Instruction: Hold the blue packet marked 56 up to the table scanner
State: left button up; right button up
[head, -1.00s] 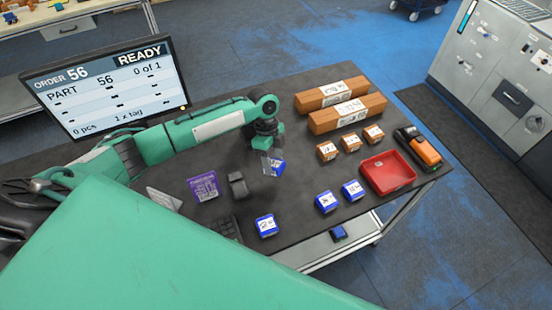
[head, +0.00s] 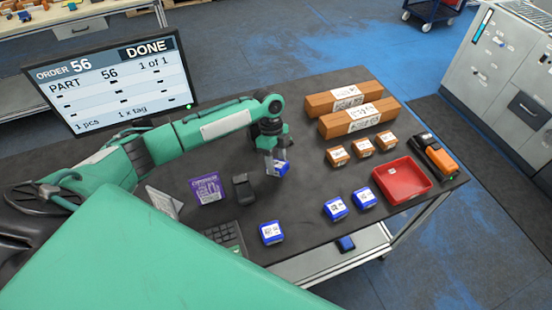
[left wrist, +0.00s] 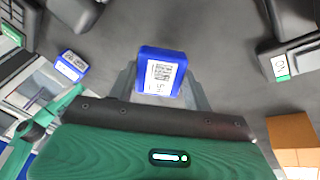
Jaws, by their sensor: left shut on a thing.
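My left gripper (head: 276,165) is shut on a blue packet (head: 281,169) with a white label, held above the dark table. In the left wrist view the same blue packet (left wrist: 161,75) sits between the fingers, its printed label facing the camera; the number is too small to read surely. A small black device (head: 242,187), apparently the table scanner, stands just left of the held packet, apart from it. The monitor (head: 108,85) reads order 56, DONE, 1 of 1, with a green dot. My right gripper is not in view.
Blue packets (head: 271,233) (head: 336,209) lie near the front edge. A red tray (head: 402,181), small brown boxes (head: 362,148), long brown cartons (head: 343,96) and an orange-black device (head: 434,155) are on the right. A purple card (head: 208,189) and keypad (head: 222,235) lie left.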

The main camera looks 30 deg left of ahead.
pick_arm(q)
jog(key=s+d+r+p, duration=0.8)
jog(key=d+r+p, duration=0.1)
jog(key=p, duration=0.1)
jog(key=shift+d+r+p, duration=0.15)
jog(key=shift+r+p, duration=0.2)
jog(key=shift+s, duration=0.1)
